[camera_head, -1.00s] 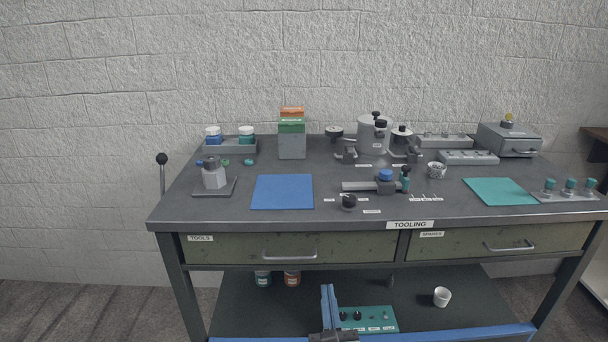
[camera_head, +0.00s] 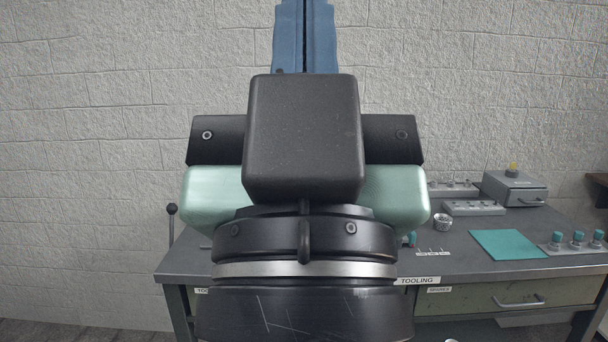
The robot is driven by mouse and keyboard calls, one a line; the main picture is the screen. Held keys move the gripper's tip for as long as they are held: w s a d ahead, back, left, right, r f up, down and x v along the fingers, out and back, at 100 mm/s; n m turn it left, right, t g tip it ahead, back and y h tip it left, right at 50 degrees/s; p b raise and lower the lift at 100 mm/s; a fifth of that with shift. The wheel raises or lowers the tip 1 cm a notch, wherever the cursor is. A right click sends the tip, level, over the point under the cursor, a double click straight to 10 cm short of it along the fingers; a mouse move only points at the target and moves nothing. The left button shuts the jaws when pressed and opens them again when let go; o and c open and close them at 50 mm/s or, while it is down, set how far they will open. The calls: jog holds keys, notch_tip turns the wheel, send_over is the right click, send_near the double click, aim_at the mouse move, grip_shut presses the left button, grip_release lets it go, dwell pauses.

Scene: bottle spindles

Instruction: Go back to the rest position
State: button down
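My gripper (camera_head: 306,20) rises upright close in front of the head camera. Its two blue fingers stand side by side at the top centre, with only a thin dark seam between them, so it looks shut. The fingertips run up to or past the top edge of the picture, and I see nothing held between them. My dark wrist and the pale green hand fill the middle of the view. They hide the left and centre of the workbench (camera_head: 440,262) and what stands there.
On the bench's right are a teal mat (camera_head: 507,243), a rack with teal-topped pieces (camera_head: 577,247), a grey box (camera_head: 514,188), grey holders (camera_head: 473,208) and a speckled cup (camera_head: 443,222). A black-knobbed lever (camera_head: 172,210) stands at the left. The wall above is clear.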

notch_tip(320, 180, up, 20)
jog(key=p, duration=1.8)
